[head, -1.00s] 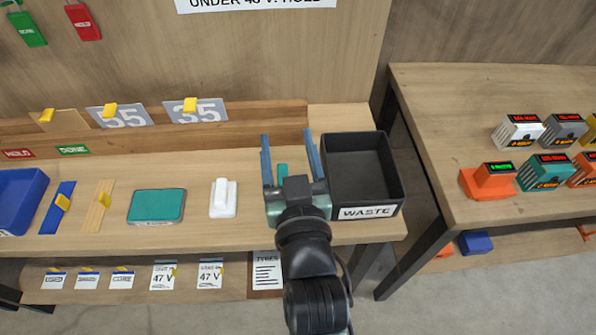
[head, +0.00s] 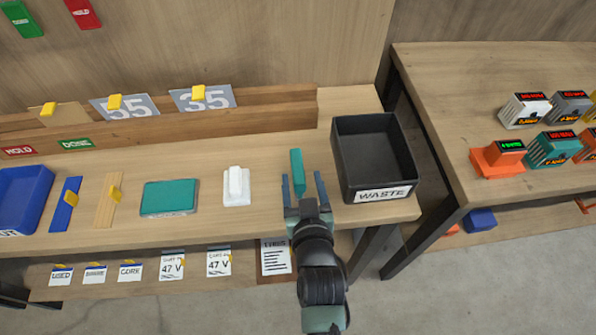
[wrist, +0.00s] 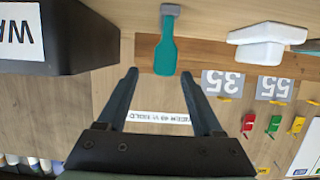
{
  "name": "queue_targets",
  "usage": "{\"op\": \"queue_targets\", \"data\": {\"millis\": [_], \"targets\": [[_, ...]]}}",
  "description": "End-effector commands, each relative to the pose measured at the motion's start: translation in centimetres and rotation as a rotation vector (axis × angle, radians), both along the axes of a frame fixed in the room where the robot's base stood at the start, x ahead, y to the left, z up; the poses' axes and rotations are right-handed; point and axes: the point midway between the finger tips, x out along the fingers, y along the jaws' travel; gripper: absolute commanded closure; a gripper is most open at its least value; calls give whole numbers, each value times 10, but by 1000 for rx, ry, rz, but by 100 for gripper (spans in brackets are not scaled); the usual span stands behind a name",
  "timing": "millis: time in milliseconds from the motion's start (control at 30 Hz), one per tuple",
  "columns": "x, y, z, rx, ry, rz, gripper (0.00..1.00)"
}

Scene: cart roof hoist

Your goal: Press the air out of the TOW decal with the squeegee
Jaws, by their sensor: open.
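A teal tool (head: 297,170) with a paddle-like body is on the bench left of the waste bin; I take it for the squeegee. In the wrist view the teal tool (wrist: 166,54) has a grey end. My gripper (head: 302,181) is open and empty, its fingers low at the bench's front. The tool is ahead of the fingers, roughly between their lines in the wrist view, where my gripper (wrist: 159,74) also shows. I cannot tell whether they touch. No TOW decal can be made out in these views.
The black waste bin (head: 345,171) stands close to the right of my gripper. A white block with a raised grip (head: 236,187) and a teal pad (head: 169,198) lie to the left. Number plates (head: 203,98) lean at the back. A second bench (head: 440,110) holds several small devices.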

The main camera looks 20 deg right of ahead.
Motion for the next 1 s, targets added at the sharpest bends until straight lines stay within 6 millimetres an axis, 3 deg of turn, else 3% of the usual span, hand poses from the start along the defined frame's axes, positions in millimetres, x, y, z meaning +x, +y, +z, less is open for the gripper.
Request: {"op": "queue_targets", "data": {"millis": [400, 733, 1000], "targets": [[44, -10, -10, 1, -1, 0, 32], [49, -11, -13, 0, 0, 0, 32], [49, -11, -12, 0, 0, 0, 79]]}}
